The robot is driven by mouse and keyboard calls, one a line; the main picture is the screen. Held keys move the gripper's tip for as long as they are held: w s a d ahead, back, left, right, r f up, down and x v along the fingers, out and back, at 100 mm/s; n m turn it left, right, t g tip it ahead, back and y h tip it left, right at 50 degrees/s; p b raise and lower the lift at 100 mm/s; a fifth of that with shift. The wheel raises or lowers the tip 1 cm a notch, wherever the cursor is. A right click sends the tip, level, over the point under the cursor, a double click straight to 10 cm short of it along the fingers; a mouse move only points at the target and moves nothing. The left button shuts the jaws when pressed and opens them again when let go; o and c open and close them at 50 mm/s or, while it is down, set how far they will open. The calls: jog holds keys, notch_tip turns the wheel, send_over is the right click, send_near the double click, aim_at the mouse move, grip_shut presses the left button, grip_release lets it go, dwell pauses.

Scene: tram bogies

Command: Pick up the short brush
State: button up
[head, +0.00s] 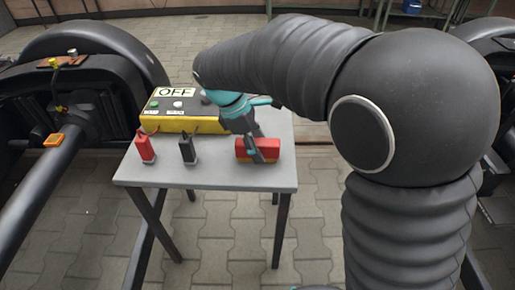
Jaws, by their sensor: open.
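A small grey table (215,176) stands in the middle of the head view. A red block-like item (243,148) lies near its right front edge. The view is too small to tell which of these is the short brush.
A yellow and black box (178,123) with an OFF sign (174,91) stands at the back of the table. Dark bogie parts with a thick bar (42,168) are close on the left. Paved floor (225,235) is clear in front.

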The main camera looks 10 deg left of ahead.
aim_at(264, 141)
grip_shut()
dwell(0.3)
jog(key=shift+r, duration=0.55)
notch_tip(264, 141, up, 4)
jog(key=shift+f, duration=0.1)
jog(key=s+d+r, duration=0.4)
jog(key=d+r, duration=0.2)
jog(key=d, duration=0.4)
jog(key=shift+s+d+r, duration=0.25)
jog(key=shift+d+r, duration=0.05)
jog(key=shift+d, duration=0.1)
